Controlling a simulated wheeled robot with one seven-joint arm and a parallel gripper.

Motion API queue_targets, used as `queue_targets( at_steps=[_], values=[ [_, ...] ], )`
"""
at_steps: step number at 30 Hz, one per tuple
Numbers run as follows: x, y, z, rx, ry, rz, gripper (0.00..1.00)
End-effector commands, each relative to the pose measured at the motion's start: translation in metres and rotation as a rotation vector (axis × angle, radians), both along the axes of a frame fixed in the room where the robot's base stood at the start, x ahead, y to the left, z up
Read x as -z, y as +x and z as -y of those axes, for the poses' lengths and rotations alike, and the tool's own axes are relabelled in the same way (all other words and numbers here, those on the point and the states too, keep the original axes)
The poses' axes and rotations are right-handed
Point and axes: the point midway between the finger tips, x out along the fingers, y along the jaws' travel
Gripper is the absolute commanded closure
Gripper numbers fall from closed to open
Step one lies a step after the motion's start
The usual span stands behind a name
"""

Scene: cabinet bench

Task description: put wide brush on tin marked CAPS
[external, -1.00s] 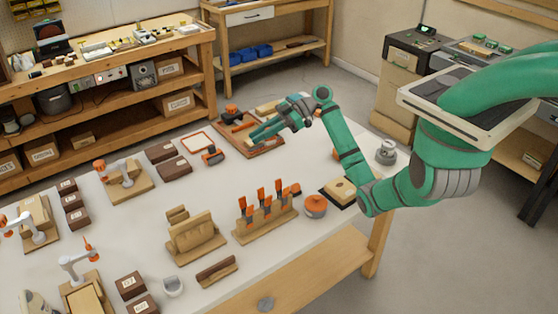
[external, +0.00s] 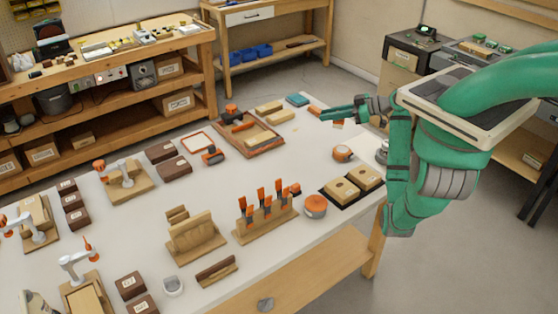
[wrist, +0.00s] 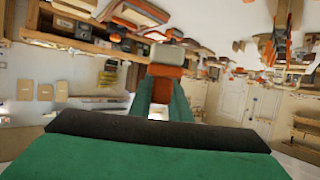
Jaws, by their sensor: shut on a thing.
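My gripper (external: 325,112) is raised near the right end of the bench, its fingers pointing left. In the wrist view the green fingers (wrist: 163,98) close on an orange piece with a pale grey-beige end (wrist: 166,56), which looks like the wide brush. In the external view only a small orange bit of it shows at the fingertips. Several dark brown labelled tins stand on the bench: a pair at the back (external: 174,167), a column at the left (external: 73,201) and a pair at the front (external: 130,286). Their labels are too small to read, so I cannot tell which says CAPS.
A wooden tray (external: 262,146) with tools lies at the back. Small white arm models occupy the left. Bare white bench lies between.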

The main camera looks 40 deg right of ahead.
Motion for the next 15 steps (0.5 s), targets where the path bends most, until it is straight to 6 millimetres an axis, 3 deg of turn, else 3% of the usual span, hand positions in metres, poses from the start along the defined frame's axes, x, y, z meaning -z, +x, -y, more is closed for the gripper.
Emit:
queue_targets(
  at_steps=[1, 6, 12, 15],
  values=[
    [-0.001, -0.015, 0.021, 0.067, -0.001, 0.001, 1.0],
    [-0.004, -0.067, 0.081, 0.285, 0.003, -0.005, 1.0],
    [-0.006, -0.128, 0.131, 0.511, 0.009, -0.015, 1.0],
    [-0.006, -0.151, 0.146, 0.589, 0.012, -0.018, 1.0]
  ],
)
